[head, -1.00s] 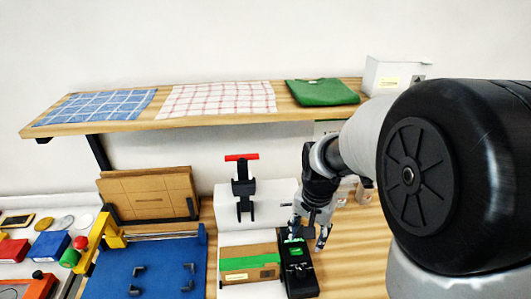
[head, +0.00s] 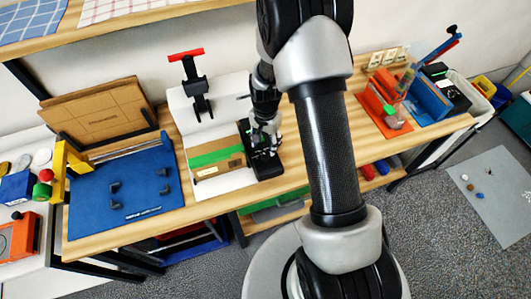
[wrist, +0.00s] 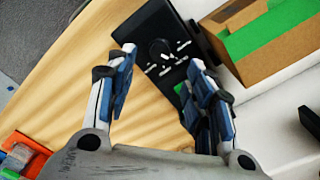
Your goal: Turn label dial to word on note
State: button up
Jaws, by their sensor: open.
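The label device is a black box (head: 262,164) on the wooden bench, right of a cardboard box with green tape. In the wrist view its black face (wrist: 150,25) shows a round dial (wrist: 159,48) with small white words around it, too small to read. My gripper (wrist: 160,68) is open, its blue-padded fingers on either side of the dial in the picture; I cannot tell whether they touch the device. In the head view my gripper (head: 263,128) is over the device and hides part of it. I cannot make out a note with a readable word.
The taped cardboard box (head: 216,156) stands on a white stand close beside the device. A blue mat (head: 125,195) with black pegs lies left. An orange fixture (head: 384,103) stands right. Bare bench wood (wrist: 70,95) lies beside the device.

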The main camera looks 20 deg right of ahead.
aim_at(266, 155)
notch_tip(266, 155, down, 7)
jog(key=shift+f+b, duration=0.1)
jog(key=shift+b, duration=0.2)
jog(key=shift+c, duration=0.5)
jog(key=c, duration=1)
jog(key=shift+n, duration=0.4)
jog(key=n+b, duration=0.2)
jog(key=n, duration=0.2)
jog(key=shift+n, duration=0.3)
jog(key=shift+n+b, duration=0.75)
jog(key=shift+n, duration=1.55)
